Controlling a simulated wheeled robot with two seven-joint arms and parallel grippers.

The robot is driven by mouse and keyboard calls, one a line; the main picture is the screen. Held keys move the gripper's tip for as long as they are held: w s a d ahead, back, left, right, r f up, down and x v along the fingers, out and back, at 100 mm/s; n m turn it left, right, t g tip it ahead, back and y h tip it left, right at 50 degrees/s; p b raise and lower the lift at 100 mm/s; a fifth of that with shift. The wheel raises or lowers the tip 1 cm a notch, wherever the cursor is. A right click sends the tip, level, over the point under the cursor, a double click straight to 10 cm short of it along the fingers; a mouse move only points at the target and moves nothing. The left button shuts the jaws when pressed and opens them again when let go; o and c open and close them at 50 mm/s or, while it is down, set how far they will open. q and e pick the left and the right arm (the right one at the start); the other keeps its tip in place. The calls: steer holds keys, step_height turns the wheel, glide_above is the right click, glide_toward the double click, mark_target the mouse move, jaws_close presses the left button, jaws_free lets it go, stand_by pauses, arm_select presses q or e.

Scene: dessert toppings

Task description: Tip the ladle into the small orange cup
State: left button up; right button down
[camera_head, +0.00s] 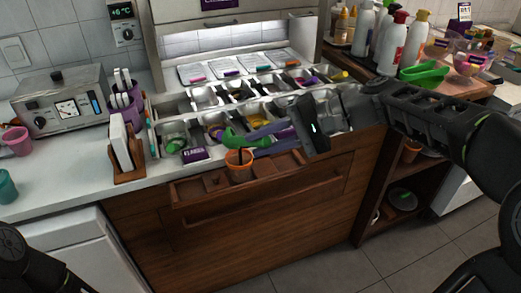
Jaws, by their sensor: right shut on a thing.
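The small orange cup (238,167) stands upright in the shallow wooden tray (196,190) at the front edge of the counter. A dark thin shape shows at its mouth; its contents cannot be made out. A ladle with a green head (234,138) and a purple-blue handle shows just above and behind the cup. My right gripper (297,130) is shut on the ladle's handle, to the right of the cup. Its fingertips are partly hidden by the gripper body. How far the ladle is tilted is unclear. My left gripper is out of view; only part of my left arm shows at lower left.
A rack of metal topping bins (205,98) lies behind the cup, close to the ladle. A wooden holder (128,172) stands left of it. The counter's left front is mostly clear.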

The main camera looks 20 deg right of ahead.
steer(key=m+t+b, duration=0.1)
steer(key=m+t+y+b, duration=0.1)
steer(key=m+b, duration=0.1)
steer(key=d+m+t+y+b, duration=0.1)
steer(key=m+b, duration=0.1)
steer(key=shift+w+f+t, duration=0.2)
steer(key=shift+f+t, duration=0.05)
steer(key=shift+t, duration=0.05)
steer(key=m+t+b, duration=0.1)
steer(key=m, duration=0.1)
steer(key=m+t+b, duration=0.1)
steer(key=m, duration=0.1)
steer(key=shift+s+d+r+y, duration=0.1)
steer(key=shift+d+y, duration=0.2)
steer(key=shift+d, duration=0.1)
steer(key=shift+d+r+m+t+b, duration=0.15)
steer(key=shift+m+t, duration=0.4)
steer(key=shift+m, duration=0.15)
steer(key=shift+d+r+m+t+b, duration=0.1)
steer(key=shift+m+t+b, duration=0.05)
steer(key=shift+m+t, duration=0.5)
steer(key=shift+n+g, duration=0.25)
steer(key=shift+g, duration=0.05)
